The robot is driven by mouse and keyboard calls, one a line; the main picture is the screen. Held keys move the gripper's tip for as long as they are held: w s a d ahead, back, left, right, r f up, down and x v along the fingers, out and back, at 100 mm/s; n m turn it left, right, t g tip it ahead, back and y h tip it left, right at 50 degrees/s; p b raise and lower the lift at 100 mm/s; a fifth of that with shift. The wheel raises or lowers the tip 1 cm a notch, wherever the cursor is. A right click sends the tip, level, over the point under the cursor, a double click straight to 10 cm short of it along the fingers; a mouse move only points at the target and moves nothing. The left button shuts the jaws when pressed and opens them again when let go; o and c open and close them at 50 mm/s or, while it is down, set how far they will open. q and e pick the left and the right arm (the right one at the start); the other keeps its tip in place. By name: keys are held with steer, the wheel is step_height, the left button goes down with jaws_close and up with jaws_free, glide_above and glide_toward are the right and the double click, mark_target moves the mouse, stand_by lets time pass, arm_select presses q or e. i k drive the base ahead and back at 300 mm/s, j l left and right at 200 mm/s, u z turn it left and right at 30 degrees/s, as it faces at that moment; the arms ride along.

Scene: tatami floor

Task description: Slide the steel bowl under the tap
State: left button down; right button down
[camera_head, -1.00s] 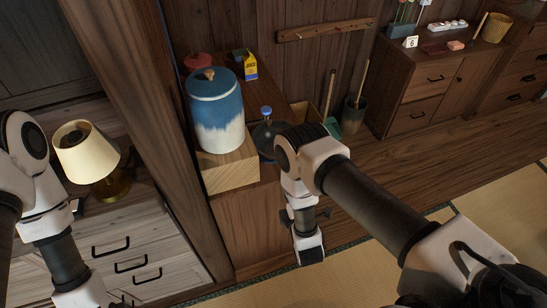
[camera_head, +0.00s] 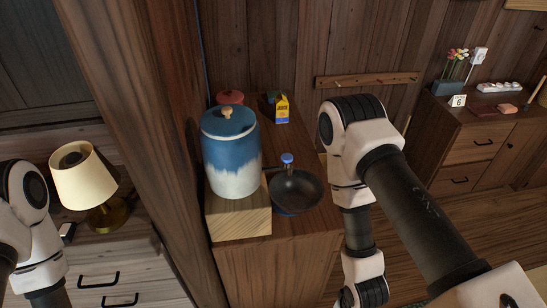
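A dark, shiny bowl (camera_head: 297,190), the only bowl in view, sits at the right part of the wooden cabinet top, with a bit of blue showing under its near edge. To its left a blue-and-white lidded jar (camera_head: 231,155) stands on a light wooden block (camera_head: 239,211). A small blue knob on a short stem (camera_head: 287,159) rises at the bowl's far edge; I cannot tell whether it is the tap. My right arm comes down right of the bowl, apart from it in the picture, and its gripper is out of view. My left gripper is also out of view.
A wooden post (camera_head: 135,120) separates the cabinet from a lamp (camera_head: 86,178) at left. A peg rail (camera_head: 366,80) hangs on the wall. Another cabinet (camera_head: 470,150) stands at right.

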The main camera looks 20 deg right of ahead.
mark_target(300, 193)
steer(key=l+u, duration=0.4)
steer(key=l, duration=0.2)
steer(key=k+l+u, duration=0.2)
steer(key=l+u, duration=0.15)
steer(key=l, duration=0.25)
